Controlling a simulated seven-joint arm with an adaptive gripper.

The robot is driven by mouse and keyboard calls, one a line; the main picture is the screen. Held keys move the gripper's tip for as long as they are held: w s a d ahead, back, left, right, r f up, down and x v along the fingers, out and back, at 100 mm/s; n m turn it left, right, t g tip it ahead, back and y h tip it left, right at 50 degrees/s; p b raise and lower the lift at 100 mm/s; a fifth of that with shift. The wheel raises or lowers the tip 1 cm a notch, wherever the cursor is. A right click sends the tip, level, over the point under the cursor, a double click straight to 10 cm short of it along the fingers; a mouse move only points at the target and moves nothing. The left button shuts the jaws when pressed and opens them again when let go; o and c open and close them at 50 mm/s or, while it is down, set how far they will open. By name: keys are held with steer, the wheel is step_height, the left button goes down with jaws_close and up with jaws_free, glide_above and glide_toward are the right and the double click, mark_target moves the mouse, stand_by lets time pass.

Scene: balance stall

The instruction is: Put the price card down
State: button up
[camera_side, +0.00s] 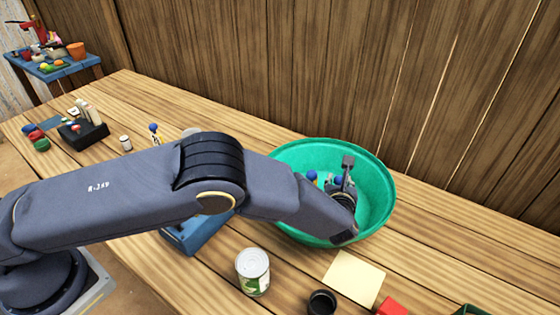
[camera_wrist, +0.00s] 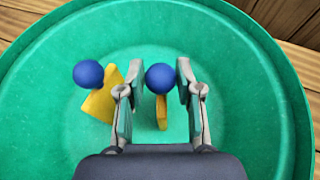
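My gripper (camera_wrist: 158,85) is inside a green bowl (camera_side: 284,150), pointing down, with its fingers apart. Between the fingers is a blue ball (camera_wrist: 161,78) with a narrow yellow piece (camera_wrist: 162,112) below it, seen nearly edge-on. A gap shows between the left finger and the ball; I cannot tell whether the right finger touches it. To the left, outside the fingers, is a second blue ball (camera_wrist: 88,74) beside a wider yellow piece (camera_wrist: 101,100). I cannot tell which yellow piece is the price card. A plain cream sheet (camera_side: 353,278) lies flat on the table in the side view.
A tin can (camera_side: 253,272), a dark round cup (camera_side: 322,303) and a red block (camera_side: 391,308) stand in front of the bowl. A blue box (camera_side: 195,235) is partly hidden under my arm. A wooden wall rises behind the bowl. Bare planks (camera_side: 445,265) lie to its right.

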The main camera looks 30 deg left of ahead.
step_height(320, 180, up, 4)
steer(key=shift+d+r, duration=0.1)
steer(key=shift+a+r, duration=0.15)
steer(key=shift+a, duration=0.05)
steer(key=s+a+r+n+g+y, duration=0.1)
steer(key=s+a+r+n+g, duration=0.1)
steer(key=a+r+n, duration=0.5)
steer(key=s+a+r+n+g+y, duration=0.1)
steer(key=s+a+r+n+g, duration=0.25)
steer(key=a, duration=0.55)
steer(key=s+a+r+n+g+h, duration=0.2)
steer(key=s+a+r+n+h, duration=0.1)
steer(key=s+a+r+n, duration=0.7)
steer(key=s+n+h, duration=0.4)
steer(key=s+n, duration=0.7)
steer(key=s, duration=0.9)
steer(key=shift+a+r, duration=0.15)
steer(key=shift+r, duration=0.1)
